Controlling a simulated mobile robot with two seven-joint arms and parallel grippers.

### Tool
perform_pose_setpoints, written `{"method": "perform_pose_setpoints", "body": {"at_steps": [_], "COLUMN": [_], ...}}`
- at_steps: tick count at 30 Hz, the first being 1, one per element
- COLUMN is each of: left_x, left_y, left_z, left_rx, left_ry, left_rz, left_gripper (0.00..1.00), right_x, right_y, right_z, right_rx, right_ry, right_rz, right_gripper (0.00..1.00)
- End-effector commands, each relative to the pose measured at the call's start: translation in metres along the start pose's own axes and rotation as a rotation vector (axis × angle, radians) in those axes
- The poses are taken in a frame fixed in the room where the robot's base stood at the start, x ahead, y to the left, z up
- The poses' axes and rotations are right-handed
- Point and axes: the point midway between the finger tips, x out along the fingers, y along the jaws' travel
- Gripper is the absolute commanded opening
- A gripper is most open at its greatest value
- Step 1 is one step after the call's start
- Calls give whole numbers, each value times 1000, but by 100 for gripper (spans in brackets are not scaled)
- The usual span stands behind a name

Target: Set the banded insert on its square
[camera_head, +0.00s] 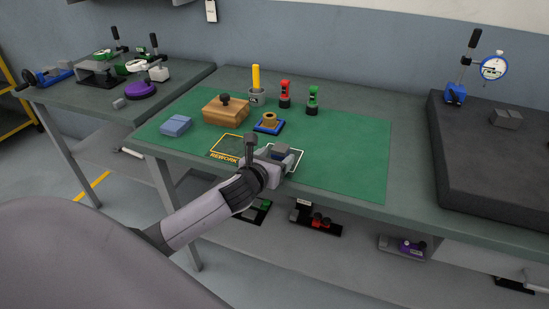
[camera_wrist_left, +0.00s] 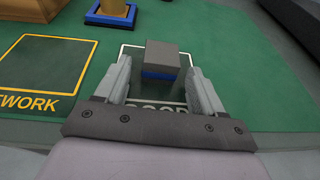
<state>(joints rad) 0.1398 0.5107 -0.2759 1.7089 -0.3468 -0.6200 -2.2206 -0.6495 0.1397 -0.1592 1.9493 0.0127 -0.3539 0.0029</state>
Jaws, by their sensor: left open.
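The banded insert, a dark grey block (camera_wrist_left: 162,54) with a blue band round its lower part, shows in the left wrist view inside the white-outlined square marked GOOD (camera_wrist_left: 129,47). In the head view the insert (camera_head: 282,150) is partly hidden by my gripper. My left gripper (camera_wrist_left: 160,82) is open, with one finger on each side of the block's near part and a gap visible on both sides. It also shows low over the square in the head view (camera_head: 273,158). The yellow REWORK square (camera_wrist_left: 40,70) to the left is empty. My right gripper is not in view.
On the green mat (camera_head: 350,165) stand a wooden box (camera_head: 226,111), a blue block (camera_head: 175,125), a copper-coloured ring on a blue base (camera_head: 269,123), a cup with a yellow tool (camera_head: 256,85), and red and green items. The mat's right side is clear.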

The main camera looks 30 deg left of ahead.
Motion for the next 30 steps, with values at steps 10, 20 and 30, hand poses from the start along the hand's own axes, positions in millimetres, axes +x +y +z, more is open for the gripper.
{"method": "perform_pose_setpoints", "body": {"at_steps": [10, 20, 30], "left_x": [-25, -82, -118], "left_y": [0, 0, 0], "left_z": [2, 2, 2], "left_rx": [3, 2, -1], "left_ry": [2, 1, 0], "left_rz": [-1, 0, 0], "left_gripper": [68, 68, 68], "right_x": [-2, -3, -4], "right_y": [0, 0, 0], "right_z": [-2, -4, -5], "right_rx": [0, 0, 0], "right_ry": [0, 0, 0], "right_rz": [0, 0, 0], "right_gripper": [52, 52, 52]}}
